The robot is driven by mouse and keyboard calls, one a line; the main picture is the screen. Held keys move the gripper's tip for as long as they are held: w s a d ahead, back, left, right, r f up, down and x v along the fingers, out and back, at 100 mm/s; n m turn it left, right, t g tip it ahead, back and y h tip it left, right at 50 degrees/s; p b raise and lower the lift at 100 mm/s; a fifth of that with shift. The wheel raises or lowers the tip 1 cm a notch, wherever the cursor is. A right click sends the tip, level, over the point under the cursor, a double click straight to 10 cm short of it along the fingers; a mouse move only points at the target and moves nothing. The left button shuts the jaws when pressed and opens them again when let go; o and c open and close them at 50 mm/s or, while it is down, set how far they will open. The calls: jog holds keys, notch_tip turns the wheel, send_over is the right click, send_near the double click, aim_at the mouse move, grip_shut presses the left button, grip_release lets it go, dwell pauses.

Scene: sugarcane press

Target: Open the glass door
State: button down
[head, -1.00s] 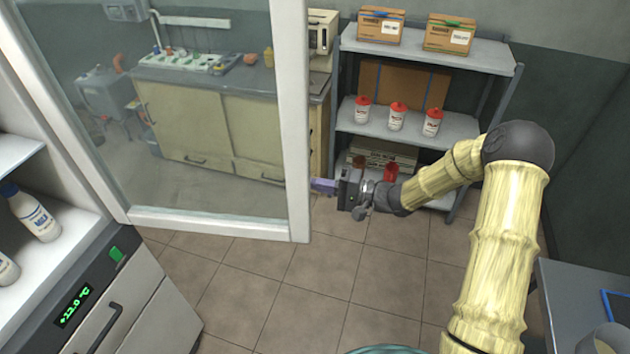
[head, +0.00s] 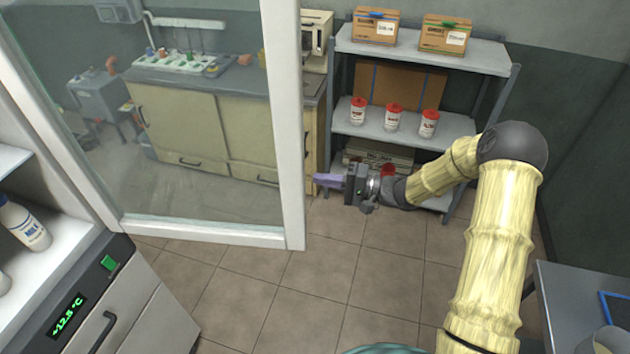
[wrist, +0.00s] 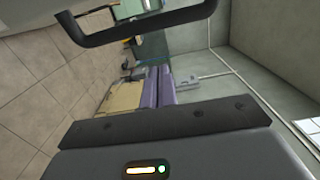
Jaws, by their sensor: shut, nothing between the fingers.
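The glass door (head: 292,130), a white frame around a clear pane, stands swung out from the white fridge cabinet (head: 128,300) on the left in the head view. The cabinet's interior shows at the left edge. My gripper (head: 318,179) is shut and empty, just right of the door's free edge in the picture, with its purple fingers pointing left. Whether they touch the door is unclear. In the wrist view the two fingers (wrist: 158,87) lie together. A dark bar (wrist: 130,25) crosses the top of that view; I cannot tell what it belongs to.
A milk bottle (head: 24,226) stands inside the cabinet. A grey shelf rack (head: 455,123) with boxes and red-lidded containers is at the back. A grey table (head: 570,290) is at the lower right. Tiled floor (head: 310,290) between cabinet and table is clear.

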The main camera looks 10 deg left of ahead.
jog(key=s+d+b, duration=0.2)
jog(key=s+d, duration=0.1)
jog(key=d, duration=0.4)
jog(key=shift+d+r, duration=0.1)
jog(key=shift+d, duration=0.05)
